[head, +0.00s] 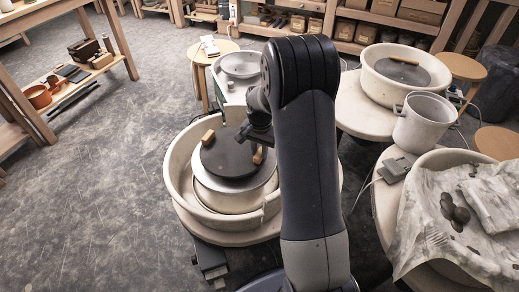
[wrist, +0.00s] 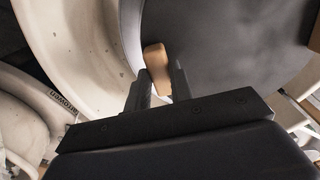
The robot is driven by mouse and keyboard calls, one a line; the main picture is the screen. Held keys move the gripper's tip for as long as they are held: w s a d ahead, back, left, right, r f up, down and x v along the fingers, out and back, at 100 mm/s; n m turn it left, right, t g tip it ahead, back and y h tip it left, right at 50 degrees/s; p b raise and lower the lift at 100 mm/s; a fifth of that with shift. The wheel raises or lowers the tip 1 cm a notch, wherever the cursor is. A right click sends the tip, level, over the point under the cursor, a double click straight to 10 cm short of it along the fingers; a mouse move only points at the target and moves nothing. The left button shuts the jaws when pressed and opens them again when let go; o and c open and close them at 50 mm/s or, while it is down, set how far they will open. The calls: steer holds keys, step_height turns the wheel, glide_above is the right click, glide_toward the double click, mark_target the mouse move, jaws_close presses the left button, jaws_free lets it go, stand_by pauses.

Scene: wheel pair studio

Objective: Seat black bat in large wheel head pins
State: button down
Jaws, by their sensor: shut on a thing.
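The black bat (head: 226,160) is a dark round disc with two wooden blocks on it, over the large wheel head (head: 235,199) inside the pale splash pan of the front wheel. My gripper (wrist: 160,82) is shut on one wooden block (wrist: 157,62) at the bat's edge; the bat also fills the upper right of the wrist view (wrist: 230,45). The other block (head: 208,138) stands at the far left of the bat. The bat looks roughly level. The pins are hidden under it, and I cannot tell whether a gap is left below.
The splash pan rim (head: 178,190) surrounds the wheel head closely. A second wheel with a grey bat (head: 403,72) stands at back right, near a white bucket (head: 423,124). A cloth-covered table (head: 425,225) is at right.

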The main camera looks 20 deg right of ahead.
steer(key=shift+f, duration=0.2)
stand_by(0.5)
steer(key=shift+f+b, duration=0.75)
steer(key=shift+f, duration=0.4)
steer(key=shift+r, duration=0.1)
steer(key=c, duration=1.2)
jaws_free()
steer(key=shift+o, duration=0.2)
step_height(320, 180, up, 11)
steer(key=shift+f+p, duration=0.1)
steer(key=shift+p, duration=1.15)
steer(key=shift+f, duration=0.1)
